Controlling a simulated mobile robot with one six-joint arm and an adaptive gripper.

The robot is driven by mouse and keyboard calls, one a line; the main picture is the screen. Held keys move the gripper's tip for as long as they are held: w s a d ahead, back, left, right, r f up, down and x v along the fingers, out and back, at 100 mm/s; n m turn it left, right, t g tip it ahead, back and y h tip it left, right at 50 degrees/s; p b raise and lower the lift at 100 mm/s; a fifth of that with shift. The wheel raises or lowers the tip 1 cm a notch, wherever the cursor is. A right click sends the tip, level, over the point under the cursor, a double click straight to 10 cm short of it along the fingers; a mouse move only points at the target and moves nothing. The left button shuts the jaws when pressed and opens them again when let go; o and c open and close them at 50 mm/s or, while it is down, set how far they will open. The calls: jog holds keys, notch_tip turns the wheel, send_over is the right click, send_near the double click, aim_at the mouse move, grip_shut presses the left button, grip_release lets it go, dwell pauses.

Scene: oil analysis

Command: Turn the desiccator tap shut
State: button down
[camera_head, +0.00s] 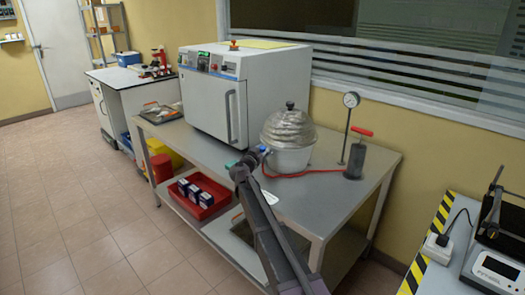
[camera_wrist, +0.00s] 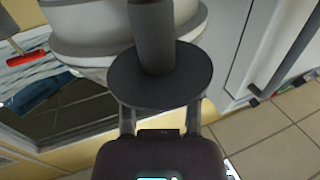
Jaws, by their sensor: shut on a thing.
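The desiccator (camera_head: 289,157) stands on the bench with a pale bowl and a silvery domed lid. The pale rims of the desiccator (camera_wrist: 85,45) lie behind. The tap's angle cannot be made out.
A white oven (camera_head: 235,95) stands left of the desiccator. A red hose (camera_head: 320,172) runs along the bench to a hand pump (camera_head: 355,160) with a red handle. A gauge on a stand (camera_head: 347,125) rises behind. The front right of the bench is clear.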

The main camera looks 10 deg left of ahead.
jog(key=c, duration=0.6)
grip_release()
jog(key=shift+s, duration=0.1)
jog(key=v, duration=1.2)
